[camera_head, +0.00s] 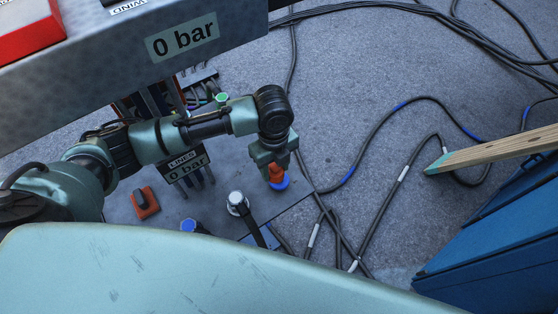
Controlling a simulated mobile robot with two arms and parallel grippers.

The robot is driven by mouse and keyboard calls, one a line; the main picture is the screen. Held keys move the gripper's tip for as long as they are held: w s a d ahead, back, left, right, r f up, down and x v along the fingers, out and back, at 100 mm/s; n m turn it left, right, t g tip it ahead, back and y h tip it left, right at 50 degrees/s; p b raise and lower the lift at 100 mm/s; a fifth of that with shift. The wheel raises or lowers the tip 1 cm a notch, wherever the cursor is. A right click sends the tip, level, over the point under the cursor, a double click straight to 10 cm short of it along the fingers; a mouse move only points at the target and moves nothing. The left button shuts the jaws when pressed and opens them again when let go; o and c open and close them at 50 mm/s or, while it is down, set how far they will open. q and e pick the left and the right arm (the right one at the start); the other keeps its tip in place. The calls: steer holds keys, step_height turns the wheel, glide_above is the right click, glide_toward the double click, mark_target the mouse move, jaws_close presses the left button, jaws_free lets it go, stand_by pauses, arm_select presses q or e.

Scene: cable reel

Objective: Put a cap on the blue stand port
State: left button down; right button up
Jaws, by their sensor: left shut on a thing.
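My left gripper (274,160) points down over the right part of the grey stand plate (225,173). It is shut on a small orange-red cap (276,173). A blue round piece (281,183) shows directly below the cap. I cannot tell whether it is the blue stand port or part of what I hold, nor whether the two touch. Another blue-topped fitting (188,226) stands at the plate's front, partly hidden by my body. A white-topped fitting (237,198) stands between them. My right gripper is not in view.
An orange block with a black knob (145,201) lies at the plate's left. A "0 bar" panel (182,37) overhangs the upper left. A green-topped fitting (221,97) is behind my arm. Black cables (375,120) cover the floor; a blue box (495,250) and wooden plank (490,150) stand right.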

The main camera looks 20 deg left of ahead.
mark_target(279, 172)
arm_select(q)
steer(key=m, duration=0.1)
steer(key=w+m, duration=0.1)
steer(key=m, duration=0.1)
steer(key=shift+w+d, duration=0.25)
steer(key=shift+d, duration=0.05)
steer(key=shift+w+f+m, duration=0.15)
steer(key=shift+w+m, duration=0.05)
steer(key=shift+m, duration=0.4)
step_height(279, 172, down, 3)
steer(key=b, duration=0.3)
steer(key=shift+b, duration=0.3)
steer(key=shift+f, duration=0.85)
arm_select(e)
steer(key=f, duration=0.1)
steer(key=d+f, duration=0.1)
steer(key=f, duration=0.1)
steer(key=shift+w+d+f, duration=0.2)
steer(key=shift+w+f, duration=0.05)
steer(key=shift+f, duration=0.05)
arm_select(q)
steer(key=shift+r, duration=0.1)
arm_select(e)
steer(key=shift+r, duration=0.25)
arm_select(q)
steer(key=shift+p, duration=0.45)
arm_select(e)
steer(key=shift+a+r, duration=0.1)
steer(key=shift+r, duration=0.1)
